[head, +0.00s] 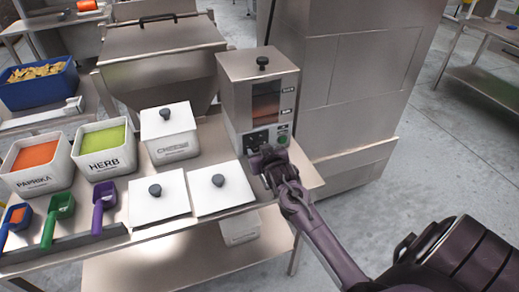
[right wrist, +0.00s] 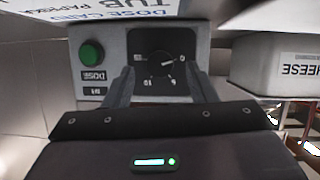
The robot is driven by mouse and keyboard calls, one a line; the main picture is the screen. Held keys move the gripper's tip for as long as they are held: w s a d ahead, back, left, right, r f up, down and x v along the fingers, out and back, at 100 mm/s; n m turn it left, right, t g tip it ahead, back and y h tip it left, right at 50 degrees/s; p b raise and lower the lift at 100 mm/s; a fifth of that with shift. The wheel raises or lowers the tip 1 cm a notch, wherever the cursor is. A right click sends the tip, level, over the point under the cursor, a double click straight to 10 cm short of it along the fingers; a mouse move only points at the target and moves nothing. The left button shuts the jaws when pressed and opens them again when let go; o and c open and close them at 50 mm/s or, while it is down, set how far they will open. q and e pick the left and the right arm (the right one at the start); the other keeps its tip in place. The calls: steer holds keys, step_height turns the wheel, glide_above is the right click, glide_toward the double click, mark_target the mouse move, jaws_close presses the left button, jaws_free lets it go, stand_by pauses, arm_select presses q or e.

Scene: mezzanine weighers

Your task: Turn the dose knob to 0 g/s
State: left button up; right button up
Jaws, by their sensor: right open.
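The dose knob (right wrist: 158,64) is a dark round dial on the black panel of the steel dosing machine (head: 238,100). In the right wrist view the panel appears upside down, with 0 at the dial's right and 6 and 10 below. A pale mark on the knob seems to point right, towards 0; it is small. My right gripper (right wrist: 162,80) is open, its fingers either side of the lower dial; I cannot tell whether they touch the knob. My left gripper is out of view.
A green button (right wrist: 92,53) sits beside the dial panel. The cheese tub (head: 170,135) stands close left of the machine. A steel cabinet (head: 350,80) stands right.

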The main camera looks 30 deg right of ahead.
steer(key=v, duration=0.5)
steer(key=shift+s+a+r, duration=0.1)
steer(key=shift+s+r, duration=0.05)
steer(key=shift+s, duration=0.15)
